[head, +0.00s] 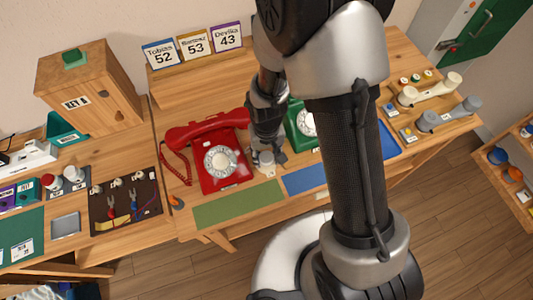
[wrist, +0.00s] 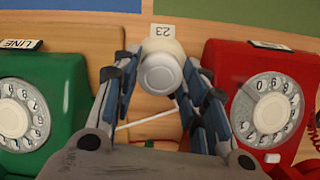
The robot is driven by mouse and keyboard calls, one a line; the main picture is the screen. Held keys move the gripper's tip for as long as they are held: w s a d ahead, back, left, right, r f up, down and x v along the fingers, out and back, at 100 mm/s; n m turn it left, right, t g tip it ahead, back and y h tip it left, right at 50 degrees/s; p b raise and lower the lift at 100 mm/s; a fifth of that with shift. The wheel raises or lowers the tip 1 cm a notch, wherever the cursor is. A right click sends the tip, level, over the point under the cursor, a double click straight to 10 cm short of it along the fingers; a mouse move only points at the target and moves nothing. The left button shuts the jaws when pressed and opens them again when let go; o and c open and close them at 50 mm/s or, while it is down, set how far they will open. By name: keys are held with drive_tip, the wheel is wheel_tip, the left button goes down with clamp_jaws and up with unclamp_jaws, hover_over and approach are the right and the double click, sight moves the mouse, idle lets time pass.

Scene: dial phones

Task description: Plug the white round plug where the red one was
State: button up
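The white round plug (wrist: 160,68) is between the fingertips of my gripper (wrist: 161,72) in the wrist view. The fingers lie close along both its sides and look shut on it. It is at a small plate marked 23, between the green phone (wrist: 35,110) and the red phone (wrist: 265,100). I cannot tell whether it is seated. In the head view my gripper (head: 267,150) reaches down just right of the red phone (head: 220,155), with the plug (head: 266,159) below it. A red-topped plug (head: 48,181) stands on the left table beside white ones (head: 72,174).
The green phone (head: 300,125) is partly hidden behind my arm. Green (head: 238,205) and blue (head: 315,176) mats lie along the front edge. A dark tool mat (head: 125,203) is at left. Loose handsets (head: 448,115) lie at right. A wooden key box (head: 92,88) stands at back left.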

drive_tip(key=o, duration=0.4)
wheel_tip(320, 180, up, 12)
idle(0.7)
idle(0.4)
drive_tip(key=s+d+r+t, duration=0.1)
drive_tip(key=s+d+r, duration=0.2)
drive_tip(key=r, duration=0.3)
drive_tip(key=s+d+r+m+t, duration=0.1)
drive_tip(key=s+d+r+t, duration=0.1)
drive_tip(key=s+d+r, duration=0.2)
drive_tip(key=s+d+r+t, duration=0.1)
drive_tip(key=s+d+r, duration=0.3)
drive_tip(key=r, duration=0.5)
drive_tip(key=s, duration=0.2)
drive_tip(key=shift+s+t, duration=0.3)
